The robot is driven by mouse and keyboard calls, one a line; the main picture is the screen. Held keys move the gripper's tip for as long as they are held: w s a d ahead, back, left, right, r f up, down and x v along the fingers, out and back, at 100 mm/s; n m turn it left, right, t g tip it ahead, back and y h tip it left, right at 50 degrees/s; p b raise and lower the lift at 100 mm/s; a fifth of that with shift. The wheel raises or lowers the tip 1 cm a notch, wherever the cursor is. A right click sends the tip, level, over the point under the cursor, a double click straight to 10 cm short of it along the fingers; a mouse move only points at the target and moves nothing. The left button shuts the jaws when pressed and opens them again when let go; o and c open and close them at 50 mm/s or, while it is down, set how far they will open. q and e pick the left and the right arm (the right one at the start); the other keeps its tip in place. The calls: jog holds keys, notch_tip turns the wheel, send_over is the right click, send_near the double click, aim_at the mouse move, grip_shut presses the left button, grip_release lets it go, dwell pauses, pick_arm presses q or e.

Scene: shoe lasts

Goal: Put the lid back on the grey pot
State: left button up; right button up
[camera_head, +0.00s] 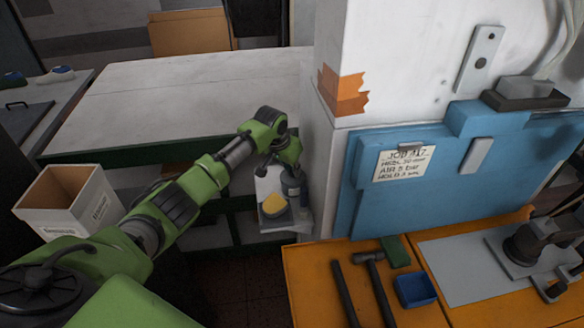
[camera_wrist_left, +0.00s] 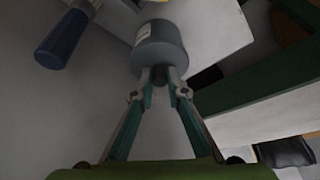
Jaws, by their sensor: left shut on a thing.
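My left gripper (camera_head: 287,160) reaches out past the near end of the pale bench and points down. In the left wrist view its fingers (camera_wrist_left: 165,75) are shut on a narrow dark part, which looks like the lid's knob, at the near end of the grey pot (camera_wrist_left: 158,42). The pot is a grey cylinder with a pale label; it also shows below the gripper in the head view (camera_head: 293,190). The lid's edge is hard to tell from the pot, so I cannot tell whether they touch. My right gripper is not in view.
A yellow thing (camera_head: 274,204) lies beside the pot. A blue cylinder (camera_wrist_left: 62,40) shows at the upper left of the wrist view. A white pillar (camera_head: 330,130) stands close right of my gripper. An open carton (camera_head: 70,208) is at the left.

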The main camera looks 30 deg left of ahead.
pick_arm(q)
jog(key=shift+p, duration=0.65)
dwell(1.1)
jog(key=shift+f, duration=0.15)
dwell(0.9)
jog(key=shift+p, duration=0.55)
dwell(0.5)
jog(key=o, duration=0.9)
jog(key=o, duration=0.5)
jog(key=shift+c, duration=0.2)
